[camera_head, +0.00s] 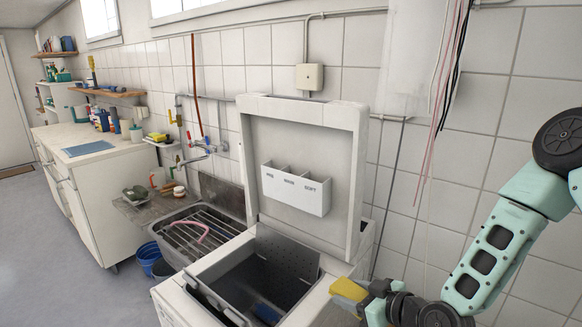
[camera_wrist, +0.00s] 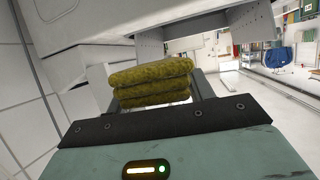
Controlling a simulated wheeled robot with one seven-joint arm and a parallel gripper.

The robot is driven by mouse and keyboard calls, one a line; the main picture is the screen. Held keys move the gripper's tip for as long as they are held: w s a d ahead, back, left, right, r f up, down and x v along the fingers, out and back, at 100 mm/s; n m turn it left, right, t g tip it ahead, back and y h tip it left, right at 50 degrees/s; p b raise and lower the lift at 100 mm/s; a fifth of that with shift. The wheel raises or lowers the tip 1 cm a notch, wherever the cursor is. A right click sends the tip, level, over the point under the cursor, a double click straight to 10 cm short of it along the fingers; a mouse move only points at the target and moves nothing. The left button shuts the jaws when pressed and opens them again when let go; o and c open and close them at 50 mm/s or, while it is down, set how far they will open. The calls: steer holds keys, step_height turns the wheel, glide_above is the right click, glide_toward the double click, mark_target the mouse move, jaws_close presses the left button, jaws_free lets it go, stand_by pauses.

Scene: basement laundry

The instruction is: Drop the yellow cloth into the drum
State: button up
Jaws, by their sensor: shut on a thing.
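The yellow cloth (camera_head: 348,289) is at the end of my arm, by the right side of the open top-loading washer (camera_head: 190,314). In the wrist view the cloth (camera_wrist: 150,82) is a folded, layered stack between my fingers. My gripper (camera_head: 360,297) is shut on it. The drum (camera_head: 262,282) is open, left of my gripper, with a perforated metal flap (camera_head: 290,252) raised at its back. The drum's bottom is partly hidden by the washer's front edge.
The washer's raised lid (camera_head: 300,140) stands behind the drum and carries a three-part white tray (camera_head: 295,188). A sink with a rack (camera_head: 195,235) lies left of the washer. Hanging wires (camera_head: 440,90) and a tiled wall are behind my arm.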

steer(key=w+d+f+m+t+h, duration=0.1)
steer(key=d+m+h, duration=0.3)
steer(key=d, duration=0.5)
steer(key=w+d+f+m+t+h, duration=0.1)
steer(key=d+f+m+t+h, duration=0.1)
steer(key=d, duration=0.7)
steer(key=f+m+h, duration=0.1)
steer(key=m+h, duration=0.1)
steer(key=h, duration=0.1)
steer(key=shift+w+d+f, duration=0.15)
steer(key=shift+d+f, duration=0.15)
